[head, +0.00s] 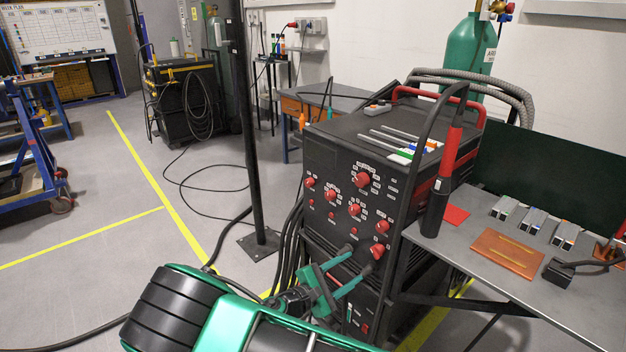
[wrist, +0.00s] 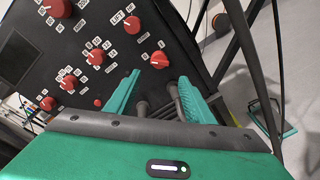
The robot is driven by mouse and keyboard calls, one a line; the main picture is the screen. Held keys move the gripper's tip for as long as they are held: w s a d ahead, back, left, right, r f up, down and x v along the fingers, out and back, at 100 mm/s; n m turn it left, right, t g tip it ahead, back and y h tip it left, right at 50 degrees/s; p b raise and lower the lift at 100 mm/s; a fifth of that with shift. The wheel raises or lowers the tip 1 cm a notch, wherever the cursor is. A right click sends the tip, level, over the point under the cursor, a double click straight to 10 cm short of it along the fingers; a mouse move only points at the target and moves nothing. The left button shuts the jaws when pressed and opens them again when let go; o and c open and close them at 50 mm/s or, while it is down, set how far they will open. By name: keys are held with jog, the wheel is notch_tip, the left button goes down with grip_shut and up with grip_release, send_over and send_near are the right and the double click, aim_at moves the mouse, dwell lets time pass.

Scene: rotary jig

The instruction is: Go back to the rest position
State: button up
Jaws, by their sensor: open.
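My gripper (head: 350,268) is in front of the lower part of the black welding machine's (head: 330,160) front panel in the head view. Its two green fingers are apart, pointing at the panel. In the wrist view my gripper (wrist: 160,80) is open, with dark cylindrical cable connectors (wrist: 174,100) visible between the fingers. I cannot tell whether the fingers touch them. A red knob (wrist: 159,60) shows just beyond the fingertips. My green and black arm fills the bottom of the head view.
A metal table (head: 520,295) stands at right with a copper-coloured plate (head: 508,254) and small metal blocks. A black post (head: 250,130) rises left of the machine. Dark cables hang beside the machine and cross the floor. The floor at left (head: 100,220) is largely open.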

jog(key=s+d+r+m+g+y, duration=0.2)
jog(key=d+r+m+g+y, duration=0.15)
jog(key=d+m, duration=0.2)
jog(key=s+d+r+m+g+y, duration=0.2)
jog(key=s+d+m+g+y, duration=0.15)
jog(key=d+g, duration=0.2)
jog(key=s+d+r+m+t+y, duration=0.25)
jog(key=s+r+m, duration=0.2)
jog(key=r, duration=0.45)
jog(key=s+d+r+m+t+y, duration=0.1)
jog(key=s+r+m+y, duration=0.25)
jog(key=s+r, duration=0.4)
jog(key=s+d+m+g, duration=0.4)
jog(key=s+d, duration=0.7)
jog(key=s, duration=0.5)
jog(key=shift+r+m+y, duration=0.25)
jog(key=shift+m+y, duration=0.15)
jog(key=shift+m, duration=0.4)
jog(key=shift+d+g, duration=0.1)
jog(key=shift+g, duration=0.15)
jog(key=c, duration=0.5)
jog(key=shift+o, duration=0.2)
jog(key=shift+w, duration=0.15)
